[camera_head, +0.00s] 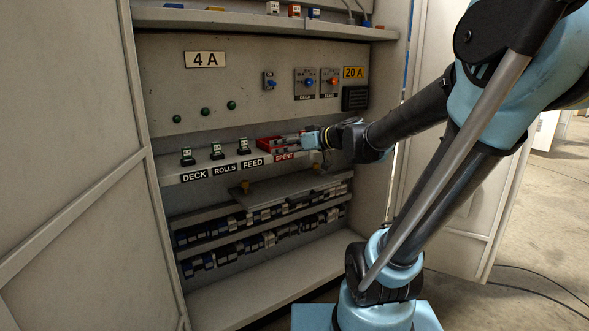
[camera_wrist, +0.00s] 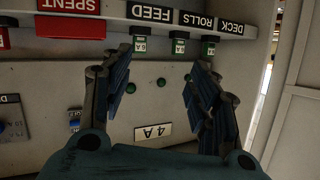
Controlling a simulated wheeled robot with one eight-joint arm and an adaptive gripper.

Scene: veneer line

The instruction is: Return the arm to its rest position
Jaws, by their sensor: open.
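My arm (camera_head: 408,118) reaches from its blue base at the lower right into the open cabinet. My gripper (camera_head: 308,140) is at the right end of the labelled shelf, by the red SPENT bin (camera_head: 264,143) in the picture; I cannot tell whether it touches the bin. In the wrist view, which is upside down, the two fingers of my gripper (camera_wrist: 160,62) are spread apart with nothing between them. The red bin (camera_wrist: 80,28) shows there to the left of the fingers.
Small fuse-like blocks stand above the DECK (camera_head: 194,176), ROLLS (camera_head: 224,168) and FEED (camera_head: 252,162) labels. The back panel carries a 4 A plate (camera_head: 205,60), switches and green lamps. An upper shelf (camera_head: 260,22) overhangs. A cabinet door (camera_head: 70,150) stands left; open floor lies right.

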